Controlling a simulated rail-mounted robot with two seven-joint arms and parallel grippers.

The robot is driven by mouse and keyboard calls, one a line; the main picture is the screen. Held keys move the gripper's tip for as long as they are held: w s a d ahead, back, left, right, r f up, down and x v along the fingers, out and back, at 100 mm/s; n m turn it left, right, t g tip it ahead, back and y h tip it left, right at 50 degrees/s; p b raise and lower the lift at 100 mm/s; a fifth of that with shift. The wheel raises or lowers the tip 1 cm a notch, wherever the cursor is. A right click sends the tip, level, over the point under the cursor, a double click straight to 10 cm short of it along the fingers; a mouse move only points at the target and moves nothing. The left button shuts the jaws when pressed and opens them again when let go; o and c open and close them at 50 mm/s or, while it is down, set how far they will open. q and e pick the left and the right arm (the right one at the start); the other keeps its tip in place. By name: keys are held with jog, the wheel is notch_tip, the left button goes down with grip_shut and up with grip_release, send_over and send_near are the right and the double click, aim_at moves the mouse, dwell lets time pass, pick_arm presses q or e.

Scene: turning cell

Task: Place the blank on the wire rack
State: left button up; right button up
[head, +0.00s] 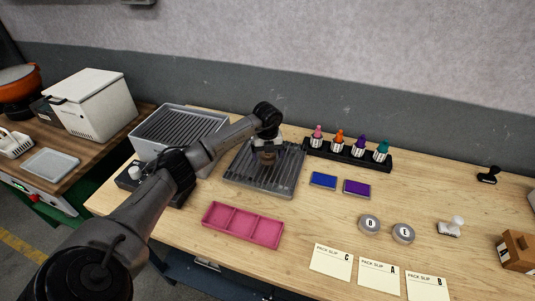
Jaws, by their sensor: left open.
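A small brown piece (268,157), which looks like the blank, is on a flat dark grey slatted rack (240,180), which looks like the wire rack, in the middle of the table. My left gripper (267,149) is open and points down right over the brown piece. Its fingers partly cover the piece, and I cannot tell whether they touch it. My right gripper is not in view.
A grey slatted box (180,124) stands left of the rack, and a pink divided tray (242,225) lies in front. A black holder (348,154) with several colored bottles stands behind right. Ink pads, round tins and paper slips lie to the right.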

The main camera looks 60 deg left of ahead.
pick_arm(q)
notch_tip(320, 180, up, 12)
jog(key=p, duration=0.1)
jog(key=shift+r+p, duration=0.15)
jog(key=shift+p, duration=0.2)
dwell(0.7)
